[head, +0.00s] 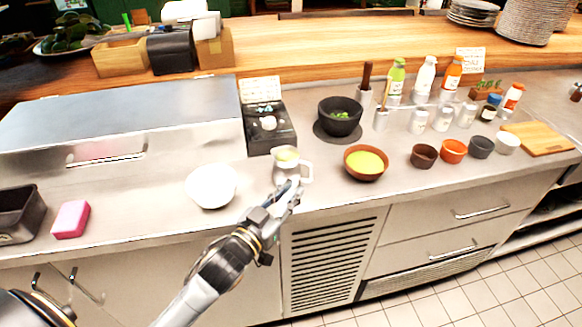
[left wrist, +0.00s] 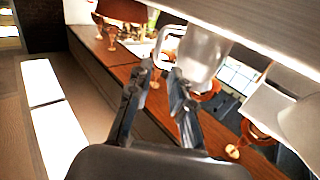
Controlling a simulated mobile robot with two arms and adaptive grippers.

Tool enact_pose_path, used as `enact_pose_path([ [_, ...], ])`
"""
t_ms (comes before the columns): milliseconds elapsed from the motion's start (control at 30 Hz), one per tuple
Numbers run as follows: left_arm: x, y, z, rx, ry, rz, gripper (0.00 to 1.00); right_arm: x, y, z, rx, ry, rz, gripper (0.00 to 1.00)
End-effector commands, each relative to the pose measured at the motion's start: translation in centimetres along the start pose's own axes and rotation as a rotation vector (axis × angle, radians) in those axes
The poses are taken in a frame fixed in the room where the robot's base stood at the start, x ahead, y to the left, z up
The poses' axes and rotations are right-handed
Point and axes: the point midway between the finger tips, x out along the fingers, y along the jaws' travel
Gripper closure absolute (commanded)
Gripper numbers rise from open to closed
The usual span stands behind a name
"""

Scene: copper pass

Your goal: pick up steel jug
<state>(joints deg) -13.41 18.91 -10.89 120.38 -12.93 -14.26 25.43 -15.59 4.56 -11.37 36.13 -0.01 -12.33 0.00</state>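The steel jug (head: 284,166) stands on the steel counter near its front edge, with pale yellow-green at its top and its handle on the right. My left gripper (head: 288,192) is in front of the jug and overlaps its lower part. In the left wrist view the gripper (left wrist: 162,72) is open, with a gap between its two dark fingers. The jug (left wrist: 204,52) shows just beyond the fingertips, with its pale handle loop (left wrist: 166,42) ahead of the gap. I cannot tell whether the fingers touch it. My right gripper is not in view.
A white bowl (head: 211,187) stands left of the jug and a brown bowl of yellow food (head: 366,163) right of it. A black scale (head: 269,128) is behind. A pink sponge (head: 71,219) lies far left. Several small bowls and bottles stand at the right.

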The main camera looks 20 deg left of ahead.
Motion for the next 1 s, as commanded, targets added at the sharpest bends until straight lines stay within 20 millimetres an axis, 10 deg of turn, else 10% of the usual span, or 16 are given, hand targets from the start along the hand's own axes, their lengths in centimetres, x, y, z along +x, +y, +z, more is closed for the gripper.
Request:
enact_pose_path([
  [267,3.5,0.0,-0.1,0.001,0.001,0.000,0.79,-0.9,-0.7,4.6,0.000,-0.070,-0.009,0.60],
  [1000,8.8,0.3,-0.2,0.001,0.000,0.000,0.83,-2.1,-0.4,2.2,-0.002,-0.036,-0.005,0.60],
])
